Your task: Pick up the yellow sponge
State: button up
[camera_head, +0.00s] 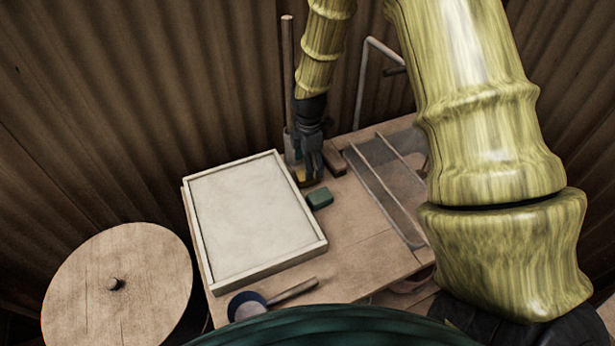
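My gripper (311,176) points down at the back of the wooden table, just past the back right corner of the framed white panel. A small yellow-orange patch (302,177) shows at its fingertips, largely hidden by the dark fingers. It may be the yellow sponge, but its shape is not clear. I cannot tell if the fingers are open or shut on it. A small dark green block (320,198) lies on the table just in front of the gripper, apart from it.
The framed white panel (252,222) covers the table's left part. A dark pan (246,304) with a handle lies at the front edge. A grey slotted tray (388,182) is at right. A round wooden disc (118,285) stands left. Bare table (352,235) lies between panel and tray.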

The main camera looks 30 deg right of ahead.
aim_at(299, 175)
jog(key=shift+a+f+p, duration=0.2)
jog(key=shift+f+p, duration=0.4)
jog(key=shift+f, duration=1.95)
jog(key=shift+c, duration=0.4)
jog(key=c, duration=0.9)
